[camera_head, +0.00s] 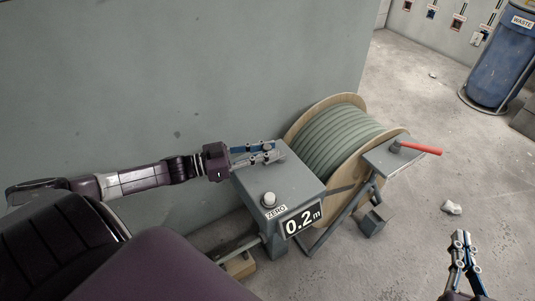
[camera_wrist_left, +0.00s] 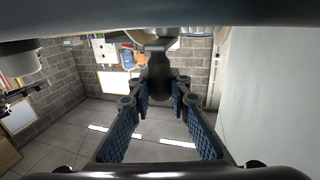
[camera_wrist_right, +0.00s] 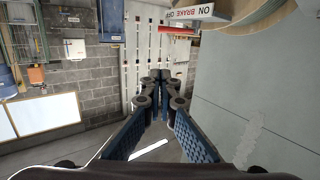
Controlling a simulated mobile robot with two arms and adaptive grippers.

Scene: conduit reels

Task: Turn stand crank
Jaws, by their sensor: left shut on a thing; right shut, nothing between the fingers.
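The cable stand carries a wooden reel (camera_head: 298,128) wound with green conduit (camera_head: 342,137). My left gripper (camera_head: 283,154) is beside the reel, over the grey counter box (camera_head: 294,184). In the left wrist view its fingers (camera_wrist_left: 160,92) are shut on a dark upright handle (camera_wrist_left: 158,62), which looks like the crank handle. The handle joins a grey piece above it; the rest of the crank is hidden. My right gripper (camera_head: 461,240) is at the lower right, away from the stand. Its fingertips (camera_wrist_right: 160,78) are together with nothing between them.
The counter display (camera_head: 302,220) reads 0.2 m, beside a ZERO button (camera_head: 269,199). A red brake lever (camera_head: 420,148) sits on the stand's right plate; it also shows in the right wrist view (camera_wrist_right: 175,29). A blue waste bin (camera_head: 502,62) stands far right. A wall is behind the reel.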

